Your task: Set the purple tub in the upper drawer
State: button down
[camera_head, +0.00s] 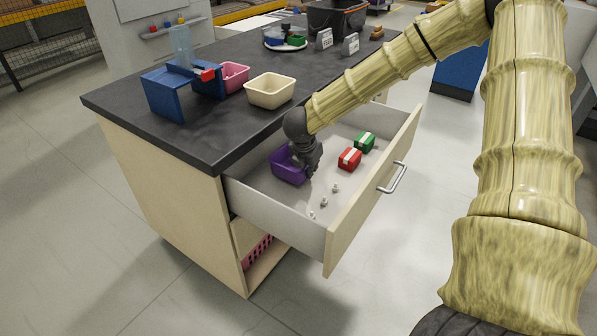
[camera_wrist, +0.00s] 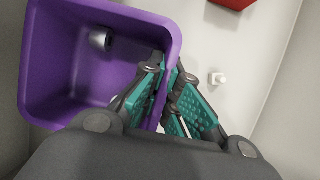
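The purple tub (camera_head: 286,166) is inside the open upper drawer (camera_head: 345,215), at its rear left, close to the cabinet side. I cannot tell whether its base touches the drawer floor. My gripper (camera_head: 311,168) points down at the tub's right side. In the wrist view the tub (camera_wrist: 70,75) looks upright, with a small grey cylindrical piece (camera_wrist: 101,39) inside. The teal-padded fingers of my gripper (camera_wrist: 172,80) straddle the tub's right wall, one inside and one outside, and look closed on it. The fingers partly hide that wall.
On the dark worktop (camera_head: 215,135) stand a cream tub (camera_head: 270,91), a pink tub (camera_head: 235,77) and a blue holder (camera_head: 163,95).

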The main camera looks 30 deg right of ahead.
aim_at(299, 171)
jog(key=shift+w+a+f, duration=0.2)
jog(key=shift+w+f, duration=0.1)
jog(key=shift+w, duration=0.2)
jog(key=shift+w+a+f, duration=0.2)
jog(key=shift+w+f, duration=0.05)
jog(key=shift+w, duration=0.25)
jog(key=shift+w+a+f+b, duration=0.2)
jog(key=shift+w+f, duration=0.25)
jog(key=shift+w, duration=0.05)
jog(key=shift+w+a+f+b, duration=0.15)
jog(key=shift+w+a+f, duration=0.05)
jog(key=shift+w+f, duration=0.25)
jog(key=c, duration=1.6)
grip_release()
jog(key=shift+c, duration=0.2)
jog(key=p+v, duration=0.1)
jog(key=v, duration=1.1)
jog(key=shift+p, duration=0.35)
